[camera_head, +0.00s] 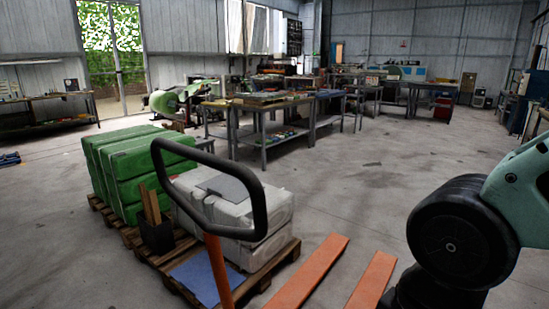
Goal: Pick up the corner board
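Brown upright strips (150,205), which look like corner boards, stand in a dark open box (157,238). The box is on the left part of a wooden pallet (262,284), in front of green wrapped bales and beside white sacks. The strips lean slightly, and their lower ends are hidden in the box. I cannot tell for certain how many there are. My gripper is out of view. Only a teal and black part of my arm shows at the right edge, well apart from the strips.
Green bales (150,170) and white sacks (240,215) with a grey sheet on top load the pallet. A blue sheet (208,280) lies at its front. A pallet-truck handle (262,205) rises before it, orange forks (312,272) to the right. Workbenches stand behind; floor between is clear.

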